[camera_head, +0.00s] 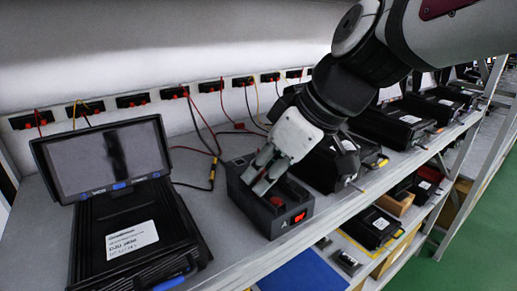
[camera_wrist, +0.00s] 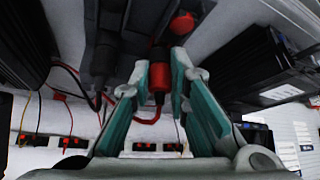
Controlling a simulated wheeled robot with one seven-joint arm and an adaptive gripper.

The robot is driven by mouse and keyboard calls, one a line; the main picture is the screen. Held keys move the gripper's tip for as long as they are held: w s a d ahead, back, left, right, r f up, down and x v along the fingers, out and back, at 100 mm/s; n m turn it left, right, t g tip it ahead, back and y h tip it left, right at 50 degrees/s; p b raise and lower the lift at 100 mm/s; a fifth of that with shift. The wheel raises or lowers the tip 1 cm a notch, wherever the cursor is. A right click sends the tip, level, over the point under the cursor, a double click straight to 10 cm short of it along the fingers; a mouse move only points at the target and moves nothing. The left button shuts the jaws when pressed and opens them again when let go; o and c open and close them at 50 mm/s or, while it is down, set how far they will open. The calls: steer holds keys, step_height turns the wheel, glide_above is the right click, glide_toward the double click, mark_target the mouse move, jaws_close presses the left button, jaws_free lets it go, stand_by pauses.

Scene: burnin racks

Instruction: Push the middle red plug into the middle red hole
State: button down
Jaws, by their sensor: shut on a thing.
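My gripper (camera_head: 262,182) is low over the top of a dark grey box (camera_head: 287,225) on the shelf. In the wrist view its teal-padded fingers (camera_wrist: 160,75) are closed on a red plug (camera_wrist: 160,84) with a red wire. The plug's far end meets the dark box surface (camera_wrist: 138,25); I cannot tell how deep it sits, and no hole shows clearly. Another red piece (camera_wrist: 182,23) is beyond the right finger, and a black plug (camera_wrist: 103,62) is left of the fingers. A red part (camera_head: 277,201) also shows on the box top in the head view.
A black unit with a raised screen (camera_head: 105,160) stands left of the box. Black units (camera_head: 395,125) line the shelf to the right. Wall sockets (camera_head: 132,101) with red, black and yellow wires run along the back. Loose cables (camera_head: 212,170) lie between screen and box.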

steer(key=shift+r+p, duration=0.75)
steer(key=shift+r, duration=0.6)
